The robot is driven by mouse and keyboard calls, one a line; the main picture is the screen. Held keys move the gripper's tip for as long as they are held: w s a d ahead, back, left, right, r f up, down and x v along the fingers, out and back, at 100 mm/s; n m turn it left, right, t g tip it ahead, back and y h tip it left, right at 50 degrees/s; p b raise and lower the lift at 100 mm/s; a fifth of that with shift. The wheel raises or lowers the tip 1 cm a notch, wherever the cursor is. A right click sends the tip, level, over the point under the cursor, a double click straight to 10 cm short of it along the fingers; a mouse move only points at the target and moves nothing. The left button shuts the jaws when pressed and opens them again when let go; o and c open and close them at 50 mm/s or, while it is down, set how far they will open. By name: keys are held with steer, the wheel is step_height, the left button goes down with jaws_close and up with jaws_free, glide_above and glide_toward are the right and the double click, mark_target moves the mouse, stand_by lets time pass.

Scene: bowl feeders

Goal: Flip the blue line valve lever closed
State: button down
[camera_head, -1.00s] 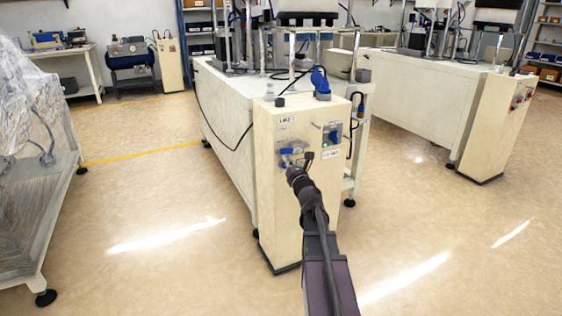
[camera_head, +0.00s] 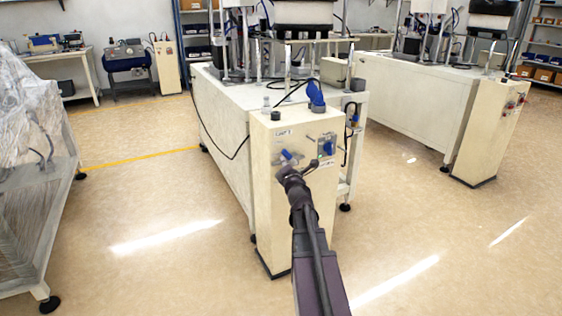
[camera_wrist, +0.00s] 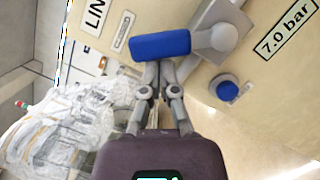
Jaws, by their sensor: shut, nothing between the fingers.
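The valve lever has a blue grip (camera_wrist: 160,45) and a grey hub (camera_wrist: 222,38) on a cream cabinet face. In the wrist view the grip reaches left from the hub. In the head view the blue grip (camera_head: 287,155) lies at a slant on the cabinet front, just above my gripper (camera_head: 288,172). In the wrist view my gripper (camera_wrist: 158,72) is shut and empty. Its fingertips are right at the lower edge of the grip; whether they touch it I cannot tell. The grip hides part of the fingertips.
The cream cabinet (camera_head: 290,220) stands at the end of a white machine bench (camera_head: 225,110). A blue knob (camera_head: 327,148) is right of the lever. A blue round button (camera_wrist: 227,90) and a "7.0 bar" label (camera_wrist: 287,30) show in the wrist view.

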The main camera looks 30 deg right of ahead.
steer(key=shift+d+r+m+p, duration=0.5)
steer(key=shift+d+r+p, duration=0.3)
steer(key=shift+r+p, duration=0.2)
steer(key=shift+s+d+r, duration=0.15)
steer(key=shift+d+r, duration=0.1)
steer(key=shift+d, duration=0.2)
steer(key=shift+d+p, duration=0.1)
steer(key=shift+p, duration=0.2)
